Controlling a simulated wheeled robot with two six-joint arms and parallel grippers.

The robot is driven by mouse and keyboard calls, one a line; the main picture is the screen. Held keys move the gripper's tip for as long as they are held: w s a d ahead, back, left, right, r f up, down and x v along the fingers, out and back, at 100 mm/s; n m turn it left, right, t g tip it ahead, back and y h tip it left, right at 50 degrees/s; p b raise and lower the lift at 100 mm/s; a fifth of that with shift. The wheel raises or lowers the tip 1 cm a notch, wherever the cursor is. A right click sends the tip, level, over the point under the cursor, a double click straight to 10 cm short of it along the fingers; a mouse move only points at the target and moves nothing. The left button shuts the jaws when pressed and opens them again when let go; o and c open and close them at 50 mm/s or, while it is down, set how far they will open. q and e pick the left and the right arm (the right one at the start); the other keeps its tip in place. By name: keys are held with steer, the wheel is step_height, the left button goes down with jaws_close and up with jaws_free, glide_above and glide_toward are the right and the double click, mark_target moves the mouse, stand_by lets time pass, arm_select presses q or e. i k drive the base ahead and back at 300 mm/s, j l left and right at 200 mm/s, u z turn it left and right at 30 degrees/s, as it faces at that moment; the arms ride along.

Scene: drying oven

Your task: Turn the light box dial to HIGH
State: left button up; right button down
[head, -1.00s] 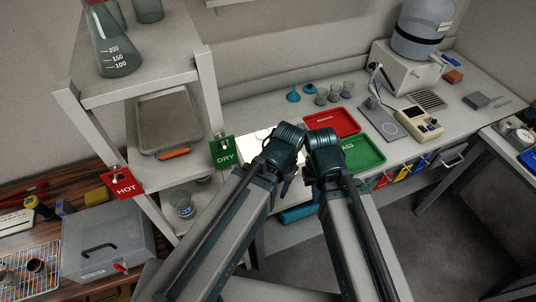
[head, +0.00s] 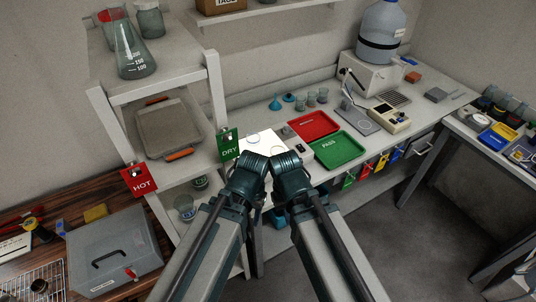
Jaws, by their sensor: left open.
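The light box (head: 262,142) is a bright white glowing panel on the bench, just beyond my two wrists. I cannot make out its dial; my arms cover the box's near side. My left gripper (head: 251,172) is at the near edge of the light box and is open, with its fingers mostly hidden behind its own wrist. My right gripper (head: 289,172) is close beside it on the right; its fingers are hidden, so I cannot tell its state. I see nothing held.
A red tray (head: 314,124) and a green PASS tray (head: 338,150) lie right of the light box. A small dark device (head: 300,148) sits between. A shelf rack with a green DRY sign (head: 228,144) and red HOT sign (head: 139,180) stands left.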

mark_target(286, 130)
steer(key=i+l+z, duration=0.65)
steer(key=i+l, duration=0.2)
